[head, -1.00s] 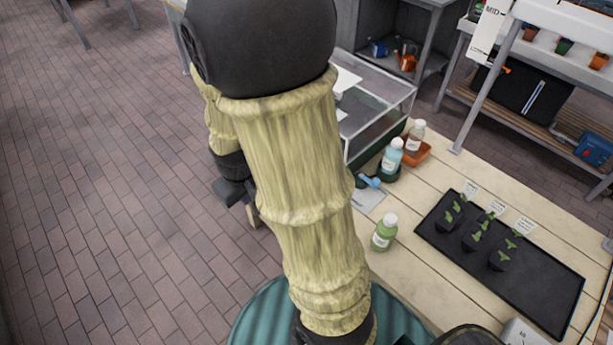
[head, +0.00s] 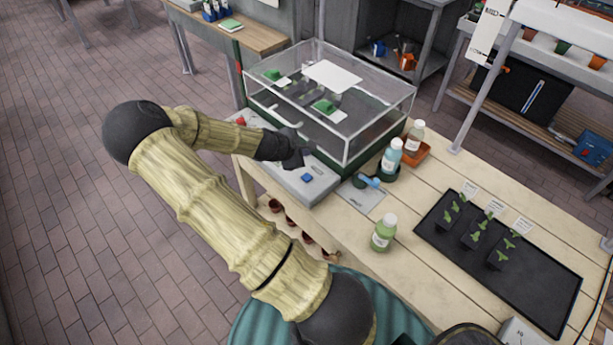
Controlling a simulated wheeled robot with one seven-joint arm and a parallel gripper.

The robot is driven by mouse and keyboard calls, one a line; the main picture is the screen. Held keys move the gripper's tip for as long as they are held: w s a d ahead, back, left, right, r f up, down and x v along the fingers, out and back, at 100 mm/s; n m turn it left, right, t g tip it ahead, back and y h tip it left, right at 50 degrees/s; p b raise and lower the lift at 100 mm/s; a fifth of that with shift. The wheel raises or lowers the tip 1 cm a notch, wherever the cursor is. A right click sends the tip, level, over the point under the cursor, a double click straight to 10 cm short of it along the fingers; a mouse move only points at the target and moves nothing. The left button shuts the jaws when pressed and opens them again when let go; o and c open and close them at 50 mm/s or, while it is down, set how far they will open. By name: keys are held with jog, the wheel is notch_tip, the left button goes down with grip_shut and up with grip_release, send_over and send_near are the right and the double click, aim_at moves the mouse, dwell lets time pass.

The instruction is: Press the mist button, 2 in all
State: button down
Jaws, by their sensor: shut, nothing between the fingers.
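A light grey control box (head: 316,190) sits along the front of the clear-walled propagator case, at the table's edge. It has a blue button (head: 307,178) on its top; any lettering is too small to read, so I cannot confirm that this is the mist button. A small red knob or button (head: 241,121) shows at the far left end. My gripper (head: 294,163) is shut and empty, over the box just up and left of the blue button. I cannot tell whether it touches the box. My gripper hides the middle of the box.
The clear case (head: 377,118) with seedlings stands directly behind the box. Bottles, including a green one (head: 384,232), stand to the right beside a small blue-handled tool (head: 367,181). A black seedling tray (head: 535,290) lies farther right. Open floor is on the left.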

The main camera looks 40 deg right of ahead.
aim_at(304, 179)
jog(key=shift+f, duration=0.1)
notch_tip(304, 179, down, 9)
jog(key=b, duration=0.6)
jog(key=shift+b, duration=0.4)
dwell(1.8)
jog(key=shift+f, duration=0.25)
jog(key=shift+f+b, duration=0.45)
jog(key=shift+b, duration=0.05)
dwell(0.8)
dwell(0.3)
jog(key=shift+r+p, duration=0.8)
jog(key=shift+r, duration=0.1)
jog(key=shift+r+p, duration=2.05)
jog(key=shift+r, duration=0.45)
